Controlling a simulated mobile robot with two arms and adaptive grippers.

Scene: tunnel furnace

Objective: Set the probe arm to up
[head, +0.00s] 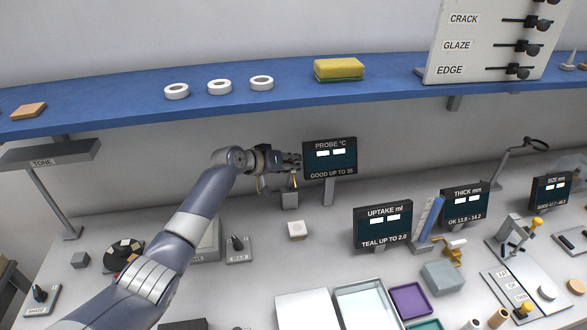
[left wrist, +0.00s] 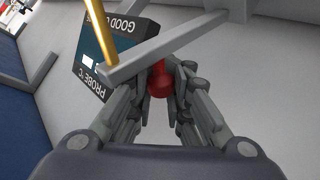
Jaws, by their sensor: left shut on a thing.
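The probe arm (left wrist: 150,50) is a flat grey bar in the left wrist view, with a gold rod (left wrist: 99,30) and a red knob (left wrist: 158,82) at its near end. My left gripper (left wrist: 160,98) is shut on the red knob. There the gripper hides most of the probe arm, and the knob cannot be seen. My right gripper is not in view.
A blue shelf (head: 280,100) runs above, with white rings and a yellow sponge (head: 338,69). A small whitish block (head: 296,230) lies on the bench below the gripper. The UPTAKE display (head: 382,225) stands to the right. Bench around the whitish block is clear.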

